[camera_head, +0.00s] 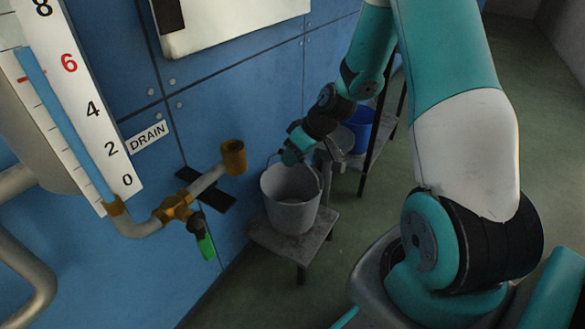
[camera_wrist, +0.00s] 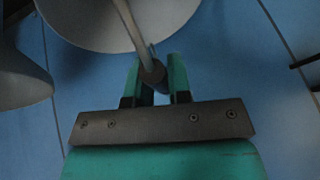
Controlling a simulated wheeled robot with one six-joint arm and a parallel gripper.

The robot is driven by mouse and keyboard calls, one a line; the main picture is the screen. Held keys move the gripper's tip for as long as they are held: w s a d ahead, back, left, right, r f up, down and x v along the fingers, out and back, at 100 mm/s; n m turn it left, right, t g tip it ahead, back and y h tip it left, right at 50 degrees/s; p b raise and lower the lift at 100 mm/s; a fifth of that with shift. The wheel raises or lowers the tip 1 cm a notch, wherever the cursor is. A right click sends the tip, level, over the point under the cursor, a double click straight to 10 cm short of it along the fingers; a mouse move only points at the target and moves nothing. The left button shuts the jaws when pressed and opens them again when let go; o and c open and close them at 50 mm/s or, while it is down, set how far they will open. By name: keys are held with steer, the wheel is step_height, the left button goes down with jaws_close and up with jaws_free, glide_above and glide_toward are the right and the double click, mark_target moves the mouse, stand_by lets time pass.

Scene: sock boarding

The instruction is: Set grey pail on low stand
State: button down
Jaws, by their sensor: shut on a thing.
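The grey pail (camera_head: 290,205) is upright at the low stand (camera_head: 318,232), against the blue wall. Its base appears to be on or just above the stand's top; I cannot tell if it touches. My gripper (camera_head: 296,150) is above the pail, shut on its handle. In the wrist view my gripper's two teal fingers (camera_wrist: 157,82) close around the handle's dark grip, and part of the grey pail (camera_wrist: 100,25) shows beyond them. The pail looks empty, though part of its inside is hidden.
A blue pail (camera_head: 360,130) is on a dark rack behind my arm. Open green floor (camera_head: 270,300) lies in front of the stand.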

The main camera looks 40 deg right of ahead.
steer(key=shift+f+b, duration=0.3)
steer(key=shift+f, duration=0.8)
steer(key=shift+f, duration=0.2)
steer(key=c, duration=1.1)
jaws_free()
steer(key=shift+o, duration=0.2)
